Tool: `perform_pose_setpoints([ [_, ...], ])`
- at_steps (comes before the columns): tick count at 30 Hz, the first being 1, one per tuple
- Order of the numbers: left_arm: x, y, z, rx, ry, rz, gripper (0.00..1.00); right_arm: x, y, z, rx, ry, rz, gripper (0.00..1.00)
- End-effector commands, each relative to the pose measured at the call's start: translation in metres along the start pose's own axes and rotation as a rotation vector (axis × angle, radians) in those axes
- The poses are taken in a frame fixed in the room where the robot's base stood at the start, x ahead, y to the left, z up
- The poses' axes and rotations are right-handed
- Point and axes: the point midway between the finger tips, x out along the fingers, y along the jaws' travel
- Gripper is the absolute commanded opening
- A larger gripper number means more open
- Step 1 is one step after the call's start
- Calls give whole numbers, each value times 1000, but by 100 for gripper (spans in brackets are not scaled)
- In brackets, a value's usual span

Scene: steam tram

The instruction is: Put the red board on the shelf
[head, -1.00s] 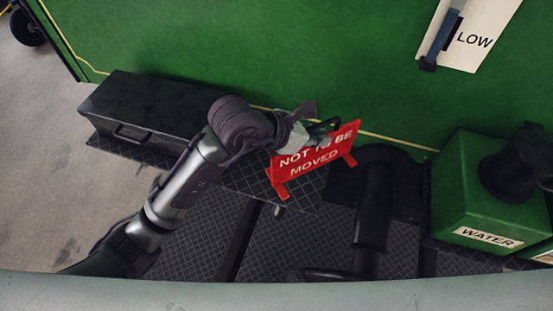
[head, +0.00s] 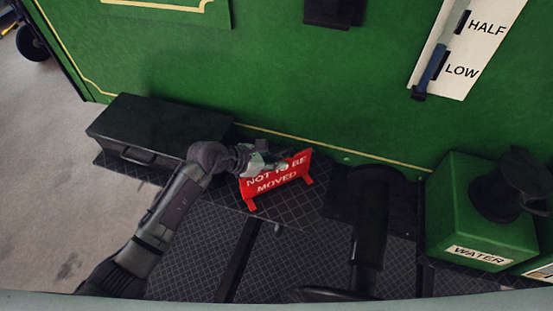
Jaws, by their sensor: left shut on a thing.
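The red board (head: 277,181) reads "NOT TO BE MOVED" in white and has short red feet. In the head view it is at the middle, over or on the dark grid-patterned shelf (head: 302,207) along the green wall. I cannot tell for sure whether its feet touch the shelf. My left gripper (head: 268,163) is shut on the board's top edge and covers part of the upper lettering. My right gripper is not in view.
A black box (head: 150,130) sits at the shelf's left end. A dark pipe (head: 371,225) stands right of the board. A green box (head: 462,210) labelled "WATER" with a black can (head: 512,187) on it is farther right. A gauge (head: 458,55) is on the wall.

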Motion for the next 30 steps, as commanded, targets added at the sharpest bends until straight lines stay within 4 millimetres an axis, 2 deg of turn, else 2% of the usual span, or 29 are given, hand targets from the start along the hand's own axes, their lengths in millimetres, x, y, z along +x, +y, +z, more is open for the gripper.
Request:
perform_pose_setpoints([
  [11, 4, 0, -4, 3, -3, 1, 0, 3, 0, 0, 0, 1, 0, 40],
  [12, 3, 0, -3, 1, 0, 0, 16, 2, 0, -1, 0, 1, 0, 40],
  [15, 3, 0, -3, 1, 0, 0, 33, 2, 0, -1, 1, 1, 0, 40],
  [16, 3, 0, -3, 1, 0, 0, 35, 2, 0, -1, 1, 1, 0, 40],
  [26, 0, 0, 1, 1, -1, 0, 35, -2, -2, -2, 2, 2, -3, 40],
  [30, -15, 1, -2, 3, -1, 3, 35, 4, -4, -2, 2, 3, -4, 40],
])
